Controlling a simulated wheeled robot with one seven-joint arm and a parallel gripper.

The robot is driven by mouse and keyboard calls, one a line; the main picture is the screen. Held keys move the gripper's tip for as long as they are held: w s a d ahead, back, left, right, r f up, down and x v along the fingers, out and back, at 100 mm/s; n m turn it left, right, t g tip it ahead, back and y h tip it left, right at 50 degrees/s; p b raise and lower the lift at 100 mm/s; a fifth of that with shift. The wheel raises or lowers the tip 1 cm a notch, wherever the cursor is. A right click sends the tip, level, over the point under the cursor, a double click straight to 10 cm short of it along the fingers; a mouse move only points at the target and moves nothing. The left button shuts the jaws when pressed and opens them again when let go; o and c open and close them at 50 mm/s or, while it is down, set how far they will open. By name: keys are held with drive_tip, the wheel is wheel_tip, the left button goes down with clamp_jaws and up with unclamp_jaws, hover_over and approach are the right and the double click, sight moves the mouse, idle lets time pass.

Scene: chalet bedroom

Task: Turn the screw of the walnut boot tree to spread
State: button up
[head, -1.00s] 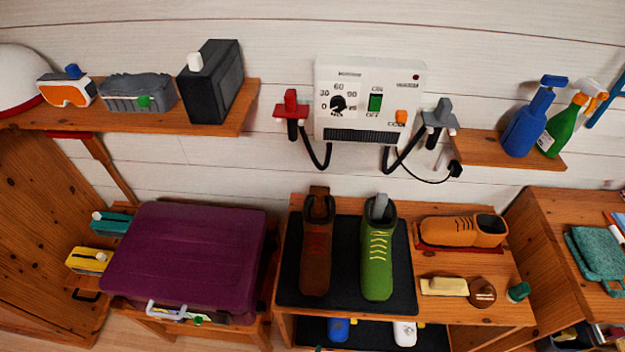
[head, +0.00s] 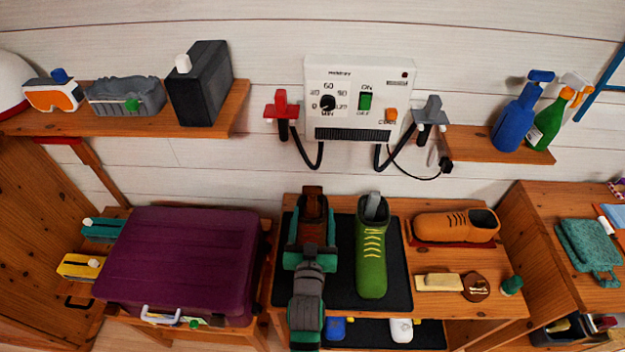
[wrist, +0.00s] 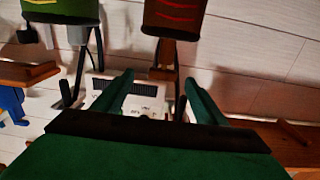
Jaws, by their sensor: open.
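The brown lace-up boot (head: 312,212) stands on the dark mat (head: 340,285). The walnut boot tree (head: 312,191) shows as a brown piece at its opening; I cannot make out its screw clearly. My gripper (head: 311,240) is over the brown boot in the head view and hides its toe and laces.
The green boot (head: 371,260) with a grey tree stands close to the right. A tan shoe (head: 450,226), brush (head: 438,282) and round tin (head: 475,287) lie farther right. The purple case (head: 180,262) is left. The wall dryer (head: 355,85) and its hoses hang behind the boots.

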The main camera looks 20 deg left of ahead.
sight(312, 187)
drive_tip(key=shift+w+a+r, duration=0.6)
drive_tip(key=shift+w+r, duration=0.05)
drive_tip(key=shift+w, duration=0.2)
drive_tip(key=shift+w+a, duration=0.1)
drive_tip(key=shift+w, duration=0.15)
drive_tip(key=x, duration=1)
drive_tip(key=shift+w+a+r, duration=0.1)
drive_tip(key=shift+r, duration=0.05)
drive_tip(key=c, duration=1.1)
